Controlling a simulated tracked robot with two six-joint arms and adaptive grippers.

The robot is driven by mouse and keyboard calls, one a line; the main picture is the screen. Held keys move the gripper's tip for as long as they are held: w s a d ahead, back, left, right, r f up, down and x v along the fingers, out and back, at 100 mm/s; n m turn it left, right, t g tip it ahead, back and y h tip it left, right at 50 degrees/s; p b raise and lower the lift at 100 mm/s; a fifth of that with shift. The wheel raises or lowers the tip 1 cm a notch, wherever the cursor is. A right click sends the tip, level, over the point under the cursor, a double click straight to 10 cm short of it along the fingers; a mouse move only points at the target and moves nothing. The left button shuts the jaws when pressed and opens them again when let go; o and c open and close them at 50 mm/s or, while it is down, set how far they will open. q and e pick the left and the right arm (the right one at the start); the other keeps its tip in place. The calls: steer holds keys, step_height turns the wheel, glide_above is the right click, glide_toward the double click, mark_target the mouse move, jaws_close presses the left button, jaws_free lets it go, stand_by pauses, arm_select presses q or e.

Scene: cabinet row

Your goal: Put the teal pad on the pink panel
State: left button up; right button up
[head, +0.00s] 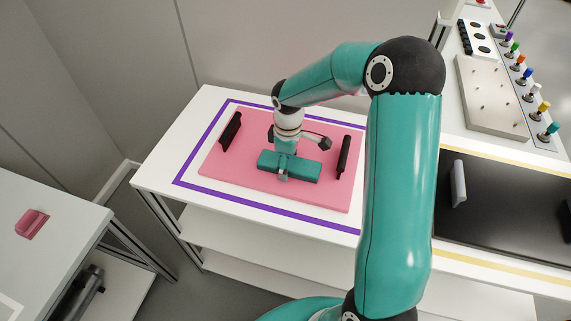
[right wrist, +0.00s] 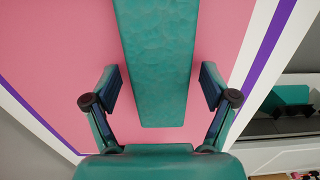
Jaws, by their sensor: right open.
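The teal pad (head: 305,170) lies on the pink panel (head: 235,170), near its middle, and looks flat. My right gripper (head: 284,165) points down over the pad. In the right wrist view the gripper (right wrist: 161,88) is open, one finger on each side of the pad (right wrist: 156,55), with pink showing between pad and fingers. The panel also shows in the right wrist view (right wrist: 60,50). The pad's far end is cut off there, and my wrist hides part of the pad's far side in the head view. My left gripper is not in view.
Black upright handles (head: 231,132) and (head: 343,154) flank the pad on the panel. A purple outline (head: 275,213) surrounds the panel on the white table. At right are a black panel (head: 500,205) with a grey handle and several coloured levers (head: 528,78). A pink block (head: 32,223) lies left.

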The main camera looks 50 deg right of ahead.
steer(key=shift+r, duration=0.1)
step_height(320, 180, up, 12)
stand_by(0.5)
stand_by(0.5)
